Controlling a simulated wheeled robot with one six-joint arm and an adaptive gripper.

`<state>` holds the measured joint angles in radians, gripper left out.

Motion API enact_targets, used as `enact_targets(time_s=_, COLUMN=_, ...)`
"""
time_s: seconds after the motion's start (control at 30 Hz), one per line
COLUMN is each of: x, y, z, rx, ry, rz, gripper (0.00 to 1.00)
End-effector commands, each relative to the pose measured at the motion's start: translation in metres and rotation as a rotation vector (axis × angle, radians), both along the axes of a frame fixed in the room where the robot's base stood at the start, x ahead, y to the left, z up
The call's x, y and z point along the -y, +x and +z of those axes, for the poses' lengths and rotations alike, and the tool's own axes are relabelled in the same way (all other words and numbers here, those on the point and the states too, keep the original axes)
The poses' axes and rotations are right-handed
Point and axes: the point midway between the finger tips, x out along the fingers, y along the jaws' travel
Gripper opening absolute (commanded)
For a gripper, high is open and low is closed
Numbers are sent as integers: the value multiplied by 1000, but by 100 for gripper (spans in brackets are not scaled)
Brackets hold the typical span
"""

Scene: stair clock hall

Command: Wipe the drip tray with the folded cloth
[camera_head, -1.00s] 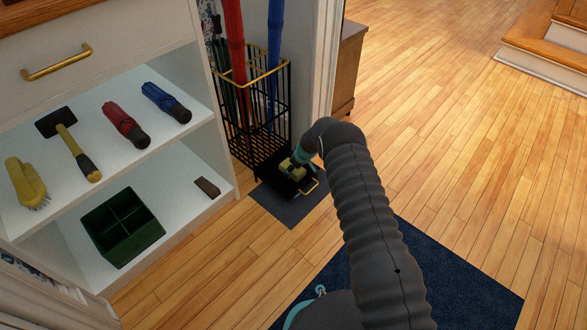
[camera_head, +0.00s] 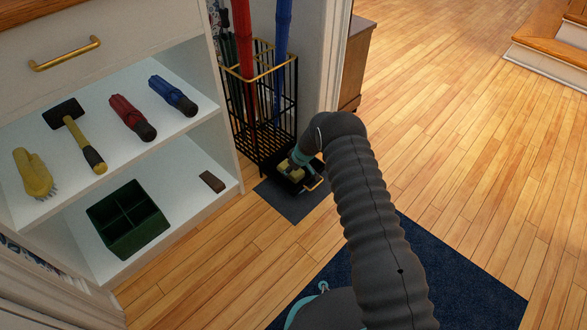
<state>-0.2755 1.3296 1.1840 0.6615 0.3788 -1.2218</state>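The drip tray (camera_head: 312,184) is black with a brass handle at its front. It sits low at the foot of the umbrella stand, over a dark grey mat. My gripper (camera_head: 293,168) points down at the tray, partly hidden by my own arm. A yellow folded cloth (camera_head: 290,170) shows at its fingertips, and the gripper looks shut on it. The cloth is over the tray's left part; I cannot tell whether it touches the tray floor. Much of the tray's far side is hidden.
The black and brass wire umbrella stand (camera_head: 262,105) holds red and blue umbrellas right behind the tray. A white shelf unit (camera_head: 225,192) at left holds a brush, a mallet, folded umbrellas and a green divided box (camera_head: 128,220). Wooden floor at right is clear.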

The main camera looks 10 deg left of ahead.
Motion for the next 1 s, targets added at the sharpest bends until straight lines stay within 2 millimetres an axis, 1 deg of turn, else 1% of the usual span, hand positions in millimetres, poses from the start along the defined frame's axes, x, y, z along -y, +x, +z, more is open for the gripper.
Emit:
enact_targets(time_s=0.13, x=0, y=0, z=-5, rx=0, ry=0, rz=0, gripper=38)
enact_targets(time_s=0.33, x=2, y=3, z=-4, rx=1, ry=1, rz=0, gripper=38)
enact_targets(time_s=0.8, x=23, y=29, z=-2, rx=0, ry=0, rz=0, gripper=38)
enact_targets(time_s=1.0, x=25, y=32, z=-2, rx=0, ry=0, rz=0, gripper=38)
